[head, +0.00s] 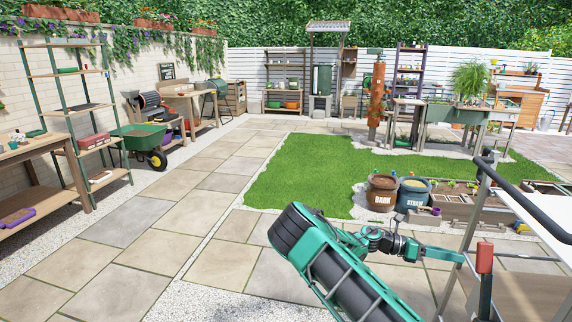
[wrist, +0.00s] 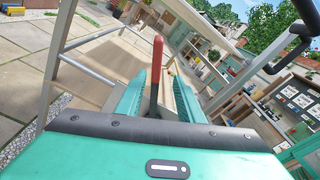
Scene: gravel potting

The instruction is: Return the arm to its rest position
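My arm rises from the bottom of the head view, bends at a dark and teal elbow, and reaches right to the metal-framed cart. My gripper is seen from behind in the wrist view (wrist: 158,80). Its two teal fingers stand apart with a visible gap. A red-handled lever (wrist: 157,60) with a dark lower part shows in line with the gap, and does not look clamped. In the head view, a red-topped grey part (head: 485,257) stands at the cart beside the arm's end. The fingertips are hard to make out there.
The cart frame (head: 459,285) with its black handlebar (head: 530,215) is close on the right. Barrels labelled BARK (head: 381,195) and STRAW (head: 412,195) stand behind the arm. A green wheelbarrow (head: 138,137) and shelf (head: 85,105) are left. The paving (head: 120,235) at left centre is clear.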

